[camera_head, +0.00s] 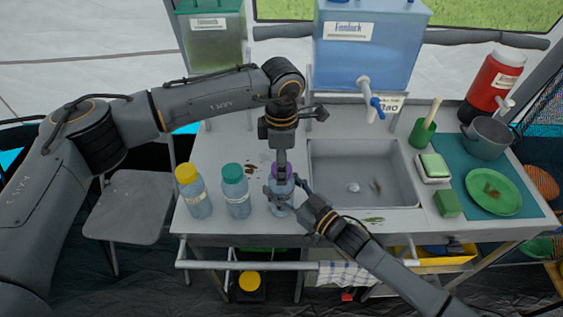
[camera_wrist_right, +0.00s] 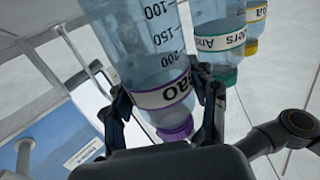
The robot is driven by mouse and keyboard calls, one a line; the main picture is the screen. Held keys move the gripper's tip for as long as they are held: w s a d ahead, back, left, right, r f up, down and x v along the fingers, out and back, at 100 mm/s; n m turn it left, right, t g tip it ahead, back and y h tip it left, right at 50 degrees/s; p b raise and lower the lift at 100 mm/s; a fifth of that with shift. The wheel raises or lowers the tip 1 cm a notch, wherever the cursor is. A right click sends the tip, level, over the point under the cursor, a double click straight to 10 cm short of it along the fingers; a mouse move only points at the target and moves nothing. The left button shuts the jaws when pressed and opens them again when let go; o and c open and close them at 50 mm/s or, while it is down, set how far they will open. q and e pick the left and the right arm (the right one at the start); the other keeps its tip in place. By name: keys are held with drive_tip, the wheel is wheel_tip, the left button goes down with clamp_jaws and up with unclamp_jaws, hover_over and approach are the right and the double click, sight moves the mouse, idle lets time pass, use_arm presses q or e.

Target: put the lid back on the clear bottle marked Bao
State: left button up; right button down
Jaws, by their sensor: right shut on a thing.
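The clear bottle marked Bao (camera_wrist_right: 150,60) appears upside down in the right wrist view, its label edged in purple. It stands at the counter's front edge in the head view (camera_head: 282,207), partly hidden by both grippers. My right gripper (camera_wrist_right: 165,110) is shut around the bottle, one finger on each side; it comes from the front right in the head view (camera_head: 288,191). The purple lid (camera_wrist_right: 176,131) shows at the bottle's mouth; I cannot tell if it is seated. My left gripper (camera_head: 283,168) points down at the lid from above; its fingertips are too hidden to judge.
A teal-lidded bottle (camera_head: 235,191) and a yellow-lidded bottle (camera_head: 193,191) stand close to the left. The sink (camera_head: 362,172) is just right. A blue water tank (camera_head: 365,50) stands behind. Farther right are a green plate (camera_head: 493,192) and grey pot (camera_head: 487,140).

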use_arm(q)
drive_tip(key=shift+r, duration=2.3)
drive_tip(key=shift+c, duration=0.3)
drive_tip(key=r+n, duration=0.1)
drive_tip(key=n, duration=0.3)
drive_tip(key=shift+r, duration=0.4)
drive_tip(key=n, duration=0.1)
drive_tip(key=r+n, duration=0.1)
drive_tip(key=n, duration=0.2)
drive_tip(key=shift+r+n, duration=0.35)
drive_tip(key=shift+n, duration=0.05)
drive_tip(key=shift+f, duration=0.1)
drive_tip(key=shift+f, duration=3.95)
drive_tip(key=shift+c, duration=0.2)
